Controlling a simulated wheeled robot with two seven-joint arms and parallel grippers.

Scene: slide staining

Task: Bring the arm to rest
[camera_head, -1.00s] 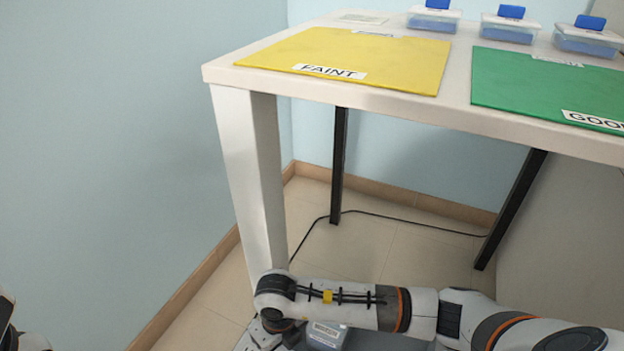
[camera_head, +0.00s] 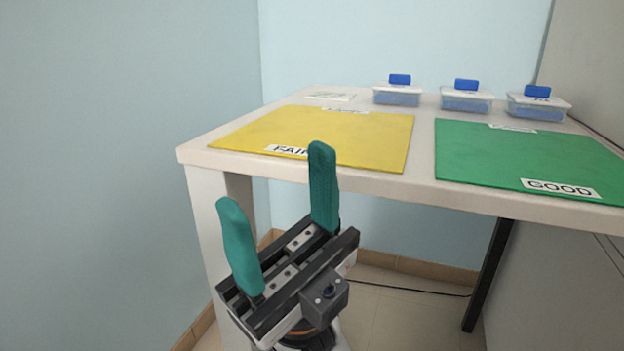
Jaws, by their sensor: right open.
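My right gripper (camera_head: 281,222) is in the lower middle of the head view. Its two teal fingers stand wide apart and point up, with nothing between them. It is in front of the near edge of the white table (camera_head: 420,190), and one fingertip covers part of the FAINT label on the yellow mat. My left gripper is not in view.
The table holds a yellow mat (camera_head: 330,132), a green mat (camera_head: 520,157) labelled GOOD, and three clear boxes with blue-topped lids (camera_head: 398,93) (camera_head: 466,98) (camera_head: 538,105) along the back. A light blue wall (camera_head: 100,150) is on the left.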

